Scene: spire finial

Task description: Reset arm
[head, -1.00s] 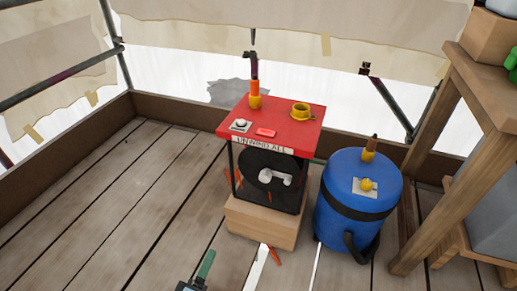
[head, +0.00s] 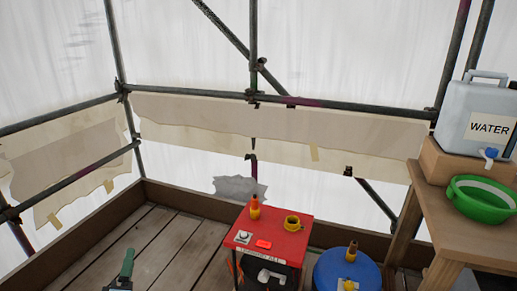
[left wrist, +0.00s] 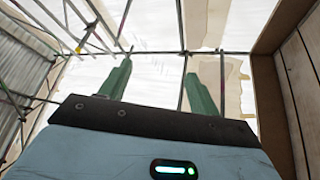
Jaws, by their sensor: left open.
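My left gripper (head: 127,264) shows at the lower left of the head view, above the plank floor, with one green finger clearly visible. In the left wrist view its two green fingers (left wrist: 159,85) stand well apart with nothing between them. Behind them are scaffold poles and pale sheeting. The gripper is open and empty, apart from the red-topped box. My right gripper is in neither view.
A wooden table (head: 455,236) holds a green basin (head: 478,203) and a water container (head: 478,115). Floor at left is clear.

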